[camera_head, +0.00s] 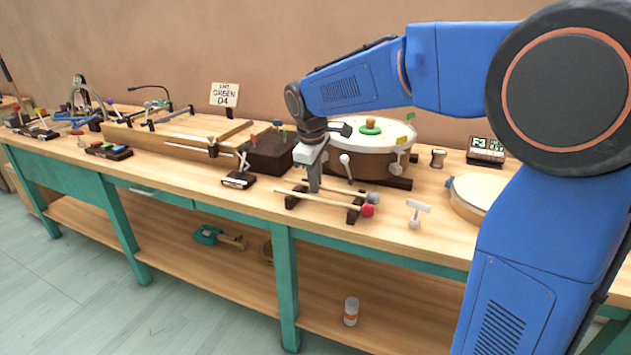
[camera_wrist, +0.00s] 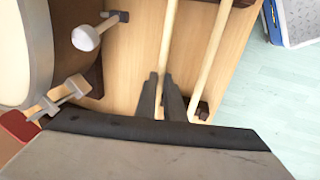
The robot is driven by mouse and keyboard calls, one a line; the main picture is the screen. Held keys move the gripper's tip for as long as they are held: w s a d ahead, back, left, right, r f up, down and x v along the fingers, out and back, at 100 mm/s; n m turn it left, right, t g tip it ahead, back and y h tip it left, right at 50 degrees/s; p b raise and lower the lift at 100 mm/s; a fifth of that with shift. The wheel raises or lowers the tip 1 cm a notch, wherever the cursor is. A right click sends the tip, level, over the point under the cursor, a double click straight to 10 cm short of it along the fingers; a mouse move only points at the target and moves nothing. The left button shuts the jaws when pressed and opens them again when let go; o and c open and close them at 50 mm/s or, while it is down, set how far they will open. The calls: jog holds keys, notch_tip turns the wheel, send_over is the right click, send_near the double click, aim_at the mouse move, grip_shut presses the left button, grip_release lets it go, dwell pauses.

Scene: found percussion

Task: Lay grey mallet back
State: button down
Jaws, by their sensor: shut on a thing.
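My gripper (camera_head: 313,186) points down at the mallet rest, at the front of the bench. In the wrist view its fingers (camera_wrist: 166,98) are shut on a pale wooden shaft (camera_wrist: 168,42), which I take to be the grey mallet's. A red mallet head (camera_head: 367,210) shows at the right end.
A large drum (camera_head: 350,165) stands close behind, with a white-knobbed fitting (camera_head: 344,159) near my gripper. A pale T-shaped piece (camera_head: 418,208) stands to the right. A dark wooden box (camera_head: 270,153) is behind left.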

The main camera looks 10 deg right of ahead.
jog(key=c, duration=1.8)
grip_release()
jog(key=v, duration=1.7)
jog(key=shift+r, duration=0.2)
jog(key=shift+d, duration=0.1)
